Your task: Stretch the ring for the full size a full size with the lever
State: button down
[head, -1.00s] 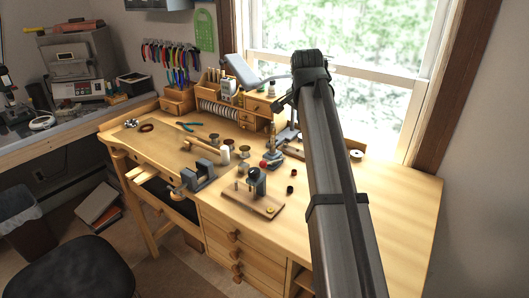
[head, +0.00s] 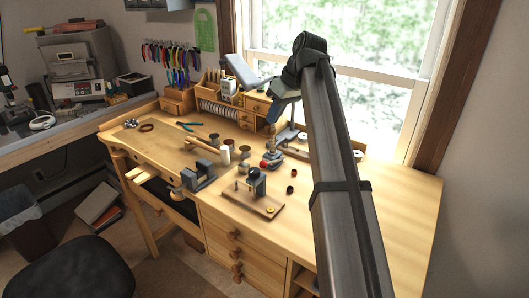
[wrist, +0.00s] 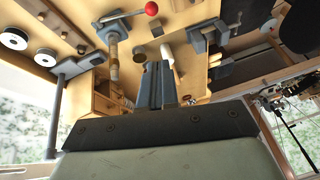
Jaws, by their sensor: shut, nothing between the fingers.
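The ring stretcher (head: 272,158) stands upright near the back middle of the bench, with a red-balled lever (head: 263,164) on its left side. In the wrist view the stretcher (wrist: 113,52) is left of centre, and its lever's red ball (wrist: 152,8) is at the top edge. A ring on the stretcher is too small to tell. My gripper (head: 269,128) is above the stretcher, partly hidden by my arm; in the wrist view its fingers (wrist: 158,66) are together and hold nothing. It appears apart from the lever.
A board-mounted tool (head: 258,196) stands in front of the stretcher, and a grey vise (head: 199,176) is to its left. A wooden organiser (head: 240,105) is behind left, near the gripper. The bench's right part (head: 400,215) is clear.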

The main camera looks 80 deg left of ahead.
jog(key=shift+n, duration=0.9)
jog(key=x, duration=0.4)
jog(key=d+x, duration=0.1)
jog(key=x, duration=0.2)
jog(key=w+x, duration=0.1)
jog(key=x, duration=0.3)
jog(key=shift+d+f, duration=0.1)
jog(key=shift+f, duration=0.6)
jog(key=shift+w+d+f, duration=0.1)
jog(key=shift+d+f, duration=0.1)
jog(key=shift+f, duration=0.6)
